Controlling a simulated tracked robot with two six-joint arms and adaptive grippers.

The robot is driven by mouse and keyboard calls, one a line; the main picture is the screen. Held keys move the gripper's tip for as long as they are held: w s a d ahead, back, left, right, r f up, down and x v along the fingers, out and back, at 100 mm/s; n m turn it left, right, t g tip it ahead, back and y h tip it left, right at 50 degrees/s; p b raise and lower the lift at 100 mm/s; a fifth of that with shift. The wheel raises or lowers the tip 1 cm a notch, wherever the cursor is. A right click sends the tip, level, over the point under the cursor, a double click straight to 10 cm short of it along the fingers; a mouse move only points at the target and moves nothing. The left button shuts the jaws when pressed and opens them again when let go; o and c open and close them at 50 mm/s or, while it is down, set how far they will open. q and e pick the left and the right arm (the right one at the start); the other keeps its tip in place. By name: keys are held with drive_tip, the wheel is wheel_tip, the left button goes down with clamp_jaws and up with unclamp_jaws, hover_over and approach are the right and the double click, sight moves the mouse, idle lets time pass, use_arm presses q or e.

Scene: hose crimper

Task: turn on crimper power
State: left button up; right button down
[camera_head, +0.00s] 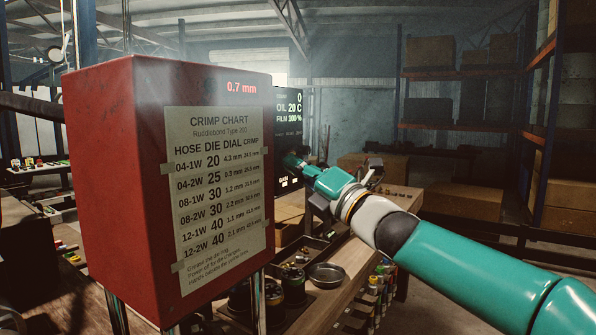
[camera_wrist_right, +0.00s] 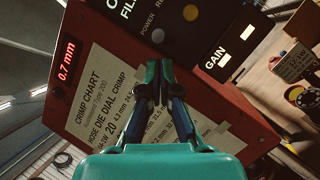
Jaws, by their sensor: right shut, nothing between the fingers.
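The crimper (camera_head: 110,150) is a red box at the left of the head view, with a crimp chart and a lit red "0.7 mm" readout on its front. Its black control panel (camera_head: 288,125) shows at the box's right edge; its lit text includes "OIL 20 C". In the wrist view the panel (camera_wrist_right: 240,20) carries the words POWER and GAIN. A dull round button (camera_wrist_right: 158,36) sits by the POWER label. My right gripper (camera_head: 292,161) is shut and empty, in front of the panel's lower part. Its fingertips (camera_wrist_right: 158,68) show just below that button; contact cannot be told.
A workbench (camera_head: 345,262) stands behind and below, with a round metal dish (camera_head: 326,275) and several dark dies. Shelves with boxes (camera_head: 430,55) stand at the back right. The crimper box blocks the left side; open air lies right of the panel.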

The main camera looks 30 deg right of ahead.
drive_tip(key=s+b, duration=0.2)
drive_tip(key=s, duration=0.9)
drive_tip(key=shift+d, duration=0.35)
drive_tip(key=shift+r, duration=0.1)
